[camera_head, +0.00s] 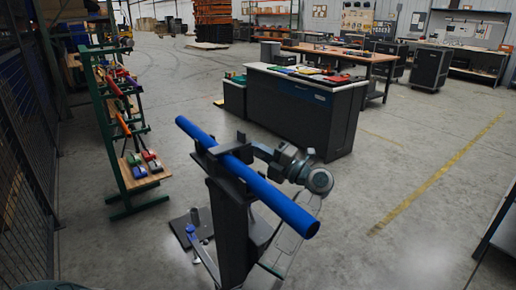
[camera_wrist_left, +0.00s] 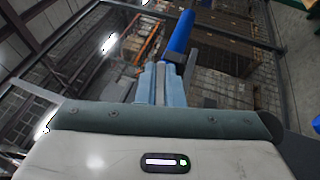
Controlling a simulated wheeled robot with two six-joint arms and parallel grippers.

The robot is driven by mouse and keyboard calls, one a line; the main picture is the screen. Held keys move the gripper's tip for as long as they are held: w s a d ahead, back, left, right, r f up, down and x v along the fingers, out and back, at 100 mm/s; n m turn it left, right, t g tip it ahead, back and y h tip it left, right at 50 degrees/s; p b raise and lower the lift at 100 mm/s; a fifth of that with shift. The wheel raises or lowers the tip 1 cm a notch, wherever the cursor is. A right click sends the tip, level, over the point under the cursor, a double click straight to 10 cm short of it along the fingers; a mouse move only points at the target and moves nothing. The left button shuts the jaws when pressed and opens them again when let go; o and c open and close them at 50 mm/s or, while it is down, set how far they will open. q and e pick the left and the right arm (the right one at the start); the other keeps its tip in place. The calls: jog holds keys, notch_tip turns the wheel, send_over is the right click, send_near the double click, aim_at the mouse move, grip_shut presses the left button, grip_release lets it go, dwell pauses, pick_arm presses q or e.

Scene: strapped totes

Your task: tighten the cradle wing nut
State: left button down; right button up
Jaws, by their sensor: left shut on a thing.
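A long blue tube (camera_head: 275,195) lies at a slant across the dark cradle (camera_head: 208,160) on top of a dark post (camera_head: 231,235). My left gripper (camera_head: 257,150) is on the right side of the tube, close beside the cradle. In the left wrist view its pale blue fingers (camera_wrist_left: 160,82) are shut on a small grey part between them, seemingly the wing nut, mostly hidden by the fingers. The tube (camera_wrist_left: 180,35) shows just past the fingertips. I cannot tell how tight the nut is. My right gripper is not in view.
A green rack (camera_head: 118,140) with coloured items stands at the left by a mesh fence (camera_head: 25,150). A dark cabinet (camera_head: 300,110) with a light top stands behind the post. A dark plate (camera_head: 190,228) lies on the floor by the post.

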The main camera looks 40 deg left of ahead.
pick_arm(q)
jog(key=shift+f, duration=0.2)
jog(key=c, duration=1.6)
grip_release()
jog(key=shift+o, duration=0.2)
jog(key=shift+s+r, duration=0.1)
jog(key=shift+r, duration=0.05)
jog(key=shift+d, duration=0.2)
jog(key=b+v, duration=0.3)
jog(key=v, duration=0.7)
jog(key=shift+d, duration=0.2)
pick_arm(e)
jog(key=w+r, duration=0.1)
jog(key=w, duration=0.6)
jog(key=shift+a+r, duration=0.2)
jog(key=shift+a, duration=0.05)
